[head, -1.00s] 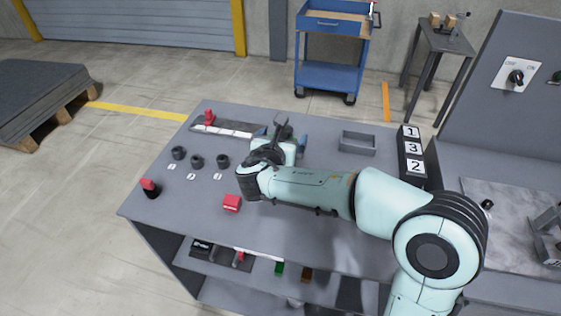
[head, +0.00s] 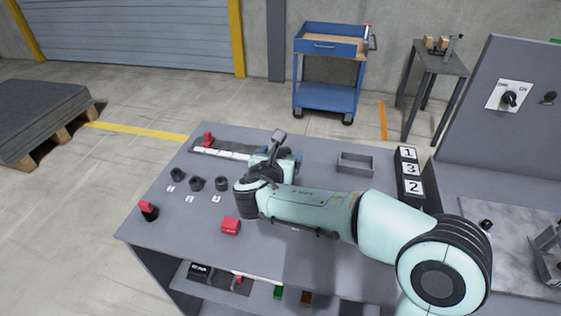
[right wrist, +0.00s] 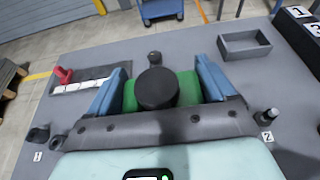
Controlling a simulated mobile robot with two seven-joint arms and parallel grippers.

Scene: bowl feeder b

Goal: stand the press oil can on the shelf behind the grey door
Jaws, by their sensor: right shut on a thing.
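In the right wrist view, my right gripper (right wrist: 158,86) has its blue fingers on both sides of a green thing with a round black top (right wrist: 156,90). It is shut on this thing, which looks like the oil can; no label shows. I cannot make out a grey door in either view. My left gripper is not in view.
The bench (head: 330,205) carries black cups (head: 196,184), a red block (head: 231,226), a grey tray (head: 355,163) and a numbered block (head: 409,172). A lower shelf (head: 235,281) holds small items. A grey panel (head: 495,135) rises at the right.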

